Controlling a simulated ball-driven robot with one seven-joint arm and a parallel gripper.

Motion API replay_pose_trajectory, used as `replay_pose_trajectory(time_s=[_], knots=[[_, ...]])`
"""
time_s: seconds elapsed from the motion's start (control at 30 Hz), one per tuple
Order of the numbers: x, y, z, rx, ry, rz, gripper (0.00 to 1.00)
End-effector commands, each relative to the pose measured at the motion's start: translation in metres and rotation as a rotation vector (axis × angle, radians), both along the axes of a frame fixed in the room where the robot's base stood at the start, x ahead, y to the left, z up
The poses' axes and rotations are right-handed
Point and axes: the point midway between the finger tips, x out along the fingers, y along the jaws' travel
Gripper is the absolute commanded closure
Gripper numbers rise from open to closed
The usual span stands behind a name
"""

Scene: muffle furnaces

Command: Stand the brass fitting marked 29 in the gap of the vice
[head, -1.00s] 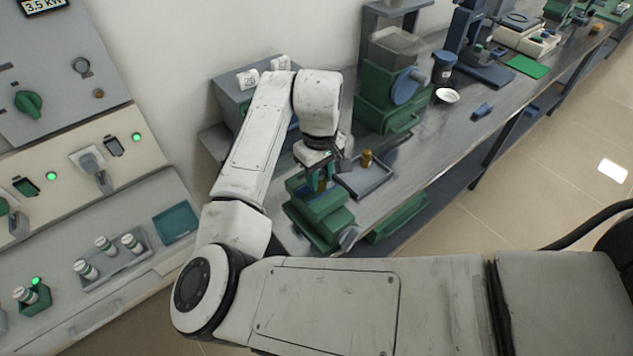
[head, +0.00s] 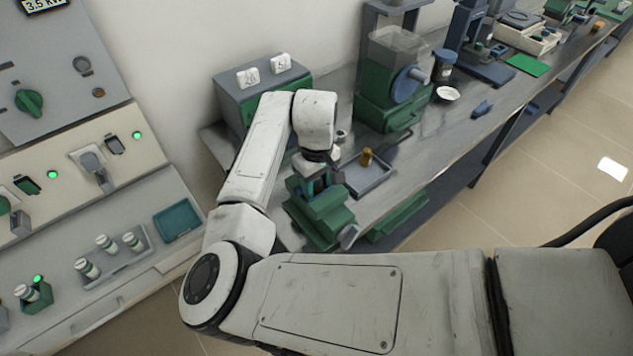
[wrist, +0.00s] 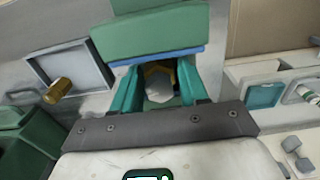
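My gripper (head: 320,187) is over the green vice (head: 325,214) with its fingers pointing down. In the wrist view its teal fingers (wrist: 158,88) are on both sides of a brass fitting (wrist: 151,71) with a pale grey end, and appear shut on it. The vice (wrist: 150,34) shows a blue jaw edge just beyond the fingertips. The fitting's lower end and the gap are hidden, so I cannot tell how deep it is. No number is readable on either.
A green machine with a clear hopper (head: 385,105) stands behind the tray. A grey box with two white sockets (head: 262,82) is against the wall. A small white dish (head: 447,94) and a blue object (head: 482,109) lie further along the bench. The bench front by the tray is clear.

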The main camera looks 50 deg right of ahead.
Motion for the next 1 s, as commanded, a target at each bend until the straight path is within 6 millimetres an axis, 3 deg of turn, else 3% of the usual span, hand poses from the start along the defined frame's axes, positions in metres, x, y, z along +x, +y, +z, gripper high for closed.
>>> replay_pose_trajectory(time_s=[0.13, 0.47, 0.57, 1.0], knots=[[0.0, 0.0, 0.0, 0.0, 0.0, 0.0, 0.43], [0.0, 0.0, 0.006, 0.0, -0.001, 0.0, 0.43], [0.001, 0.0, 0.018, -0.002, -0.002, 0.0, 0.43], [0.0, -0.001, 0.102, -0.001, -0.003, -0.001, 0.43]])
